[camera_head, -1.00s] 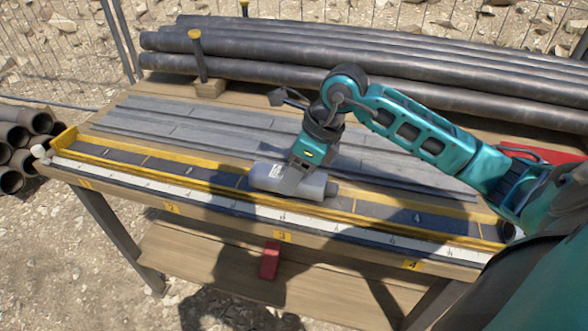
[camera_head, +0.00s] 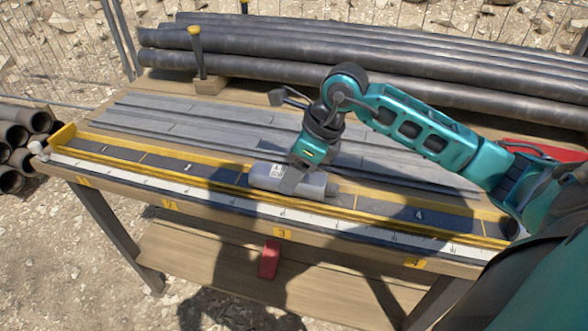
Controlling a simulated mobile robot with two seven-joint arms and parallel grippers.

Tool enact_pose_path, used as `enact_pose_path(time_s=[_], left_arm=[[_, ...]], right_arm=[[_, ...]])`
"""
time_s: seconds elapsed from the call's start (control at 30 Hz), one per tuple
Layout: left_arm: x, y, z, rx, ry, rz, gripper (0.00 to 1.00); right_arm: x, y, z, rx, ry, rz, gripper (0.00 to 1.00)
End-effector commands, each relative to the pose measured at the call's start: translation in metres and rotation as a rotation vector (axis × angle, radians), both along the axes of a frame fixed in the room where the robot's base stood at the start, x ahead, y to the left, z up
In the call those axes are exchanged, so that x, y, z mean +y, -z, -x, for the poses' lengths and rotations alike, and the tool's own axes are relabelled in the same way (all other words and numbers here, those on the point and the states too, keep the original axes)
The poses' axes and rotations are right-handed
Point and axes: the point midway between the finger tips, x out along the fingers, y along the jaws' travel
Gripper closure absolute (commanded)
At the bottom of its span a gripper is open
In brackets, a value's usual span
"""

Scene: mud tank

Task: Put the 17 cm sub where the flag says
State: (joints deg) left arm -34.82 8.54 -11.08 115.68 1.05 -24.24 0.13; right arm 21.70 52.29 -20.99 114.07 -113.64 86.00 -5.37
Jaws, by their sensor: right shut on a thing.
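The sub (camera_head: 270,177) is a short grey cylinder with a small pale label and a narrower right end. It lies lengthwise in the yellow-edged tray (camera_head: 462,238), around the middle, near the line between two dark sections. My right gripper (camera_head: 291,184) points down over the sub and is shut around its middle; the fingertips are partly hidden. The tray's dark sections carry small numbers, with a 4 readable on the right section (camera_head: 420,215). No flag can be made out clearly. My left gripper is not in view.
A white measuring strip (camera_head: 180,188) runs along the tray's front. Grey slotted rails (camera_head: 190,126) lie behind it. Long dark pipes (camera_head: 330,62) lie across the back, with a yellow-capped post (camera_head: 198,55). A red object (camera_head: 269,260) is on the lower shelf.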

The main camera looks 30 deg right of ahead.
Motion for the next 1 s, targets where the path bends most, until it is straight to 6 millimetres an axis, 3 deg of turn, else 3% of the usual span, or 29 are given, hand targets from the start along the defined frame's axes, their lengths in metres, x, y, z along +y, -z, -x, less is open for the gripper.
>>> enact_pose_path(time_s=[0.23, 0.27, 0.5, 0.7, 0.87, 1.0], left_arm=[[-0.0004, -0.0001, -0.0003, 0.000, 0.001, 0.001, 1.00], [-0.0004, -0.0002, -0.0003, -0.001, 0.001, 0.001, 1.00], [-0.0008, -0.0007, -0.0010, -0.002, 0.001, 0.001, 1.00], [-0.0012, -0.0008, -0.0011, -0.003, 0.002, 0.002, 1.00], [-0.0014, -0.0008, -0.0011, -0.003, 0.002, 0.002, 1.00], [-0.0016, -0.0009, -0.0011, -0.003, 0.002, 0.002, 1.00]], right_arm=[[0.0000, -0.0011, -0.0005, -0.003, 0.000, -0.001, 0.91], [0.0000, -0.0011, -0.0005, -0.003, 0.000, -0.001, 0.41], [0.0000, -0.0005, -0.0003, -0.002, 0.000, -0.001, 0.18], [0.0000, -0.0001, 0.0000, -0.001, 0.000, -0.001, 0.14], [0.0000, 0.0009, 0.0004, 0.002, -0.001, 0.001, 0.00], [0.0000, 0.0005, 0.0002, 0.001, 0.000, 0.000, 0.00]])
